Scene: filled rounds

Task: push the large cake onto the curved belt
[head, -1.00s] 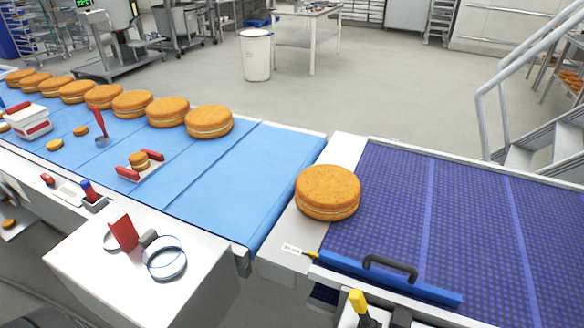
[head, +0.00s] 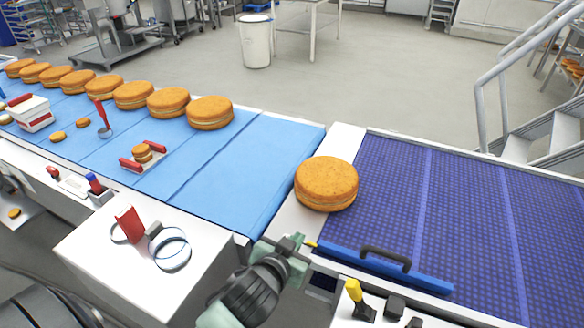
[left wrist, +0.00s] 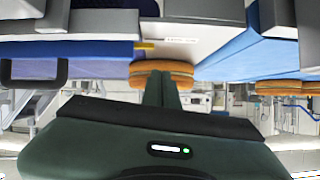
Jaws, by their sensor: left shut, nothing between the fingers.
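The large cake (head: 326,184), a round orange-brown sponge with a pale filling line, lies flat on the white transfer plate (head: 341,138) between the two belts. Its right side reaches the near-left edge of the curved belt (head: 460,190), which is dark blue-purple. My left gripper (head: 299,240) is shut and empty, in front of the cake and apart from it in the head view. In the left wrist view, which looks upside down, the shut fingers (left wrist: 161,88) point toward the cake (left wrist: 184,80) and hide part of it. My right gripper is not in view.
A blue bar with a black handle (head: 385,260) lies along the curved belt's front edge. A light-blue belt (head: 235,175) to the left carries several more cakes (head: 210,112). A white cabinet top (head: 110,260) with rings stands front left. The curved belt's surface is clear.

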